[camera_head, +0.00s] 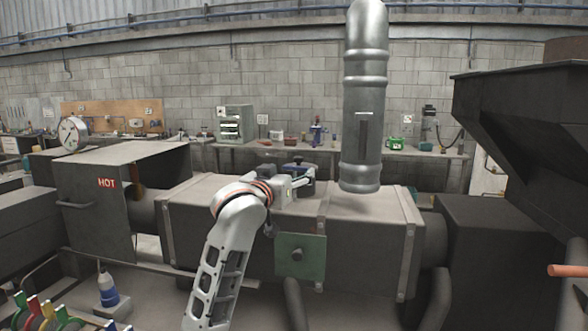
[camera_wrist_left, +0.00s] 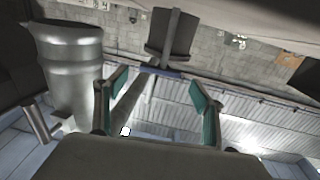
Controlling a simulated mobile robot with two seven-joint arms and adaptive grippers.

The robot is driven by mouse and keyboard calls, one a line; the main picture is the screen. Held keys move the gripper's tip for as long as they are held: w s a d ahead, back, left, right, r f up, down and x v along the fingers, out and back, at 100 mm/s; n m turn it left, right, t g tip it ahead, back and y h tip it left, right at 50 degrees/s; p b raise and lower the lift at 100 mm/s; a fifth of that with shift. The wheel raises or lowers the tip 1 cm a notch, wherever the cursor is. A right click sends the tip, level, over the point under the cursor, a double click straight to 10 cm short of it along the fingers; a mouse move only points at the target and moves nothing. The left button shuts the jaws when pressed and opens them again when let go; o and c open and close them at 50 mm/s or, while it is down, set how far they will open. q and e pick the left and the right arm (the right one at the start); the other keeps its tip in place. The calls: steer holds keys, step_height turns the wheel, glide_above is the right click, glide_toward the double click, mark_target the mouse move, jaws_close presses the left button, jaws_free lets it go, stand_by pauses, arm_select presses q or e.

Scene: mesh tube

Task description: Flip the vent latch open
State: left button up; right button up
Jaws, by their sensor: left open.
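My left gripper (camera_head: 301,181) reaches over the top of the long grey metal box (camera_head: 370,230). Its two teal-lined fingers also show in the left wrist view (camera_wrist_left: 160,105), spread apart with nothing clamped between them. A dark part with a blue edge (camera_head: 298,167), which looks like the vent latch, sits just behind the gripper on the box. In the left wrist view a dark block with a thin bar (camera_wrist_left: 170,38) stands beyond the fingertips, and the bar appears to run down between them. Contact cannot be told. My right gripper is not in view.
A silver vertical pipe (camera_head: 365,100) stands close right of the gripper and also fills the left of the left wrist view (camera_wrist_left: 70,70). A dark hopper (camera_head: 530,110) overhangs at right.

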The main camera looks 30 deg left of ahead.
mark_target(295, 169)
arm_select(q)
steer(key=w, duration=0.2)
steer(key=shift+w+a, duration=0.2)
steer(key=shift+w, duration=0.1)
steer(key=shift+w+a, duration=0.1)
steer(key=shift+w, duration=0.45)
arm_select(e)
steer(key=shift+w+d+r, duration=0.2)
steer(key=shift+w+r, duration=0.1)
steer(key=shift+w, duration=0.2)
arm_select(q)
steer(key=c, duration=1.1)
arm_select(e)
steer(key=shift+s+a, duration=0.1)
arm_select(q)
steer(key=shift+n+y, duration=0.4)
steer(key=shift+y, duration=0.2)
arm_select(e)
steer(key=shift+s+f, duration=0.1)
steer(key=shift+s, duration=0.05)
arm_select(q)
steer(key=shift+n+y, duration=0.4)
steer(key=shift+y, duration=0.2)
steer(key=o, duration=1.1)
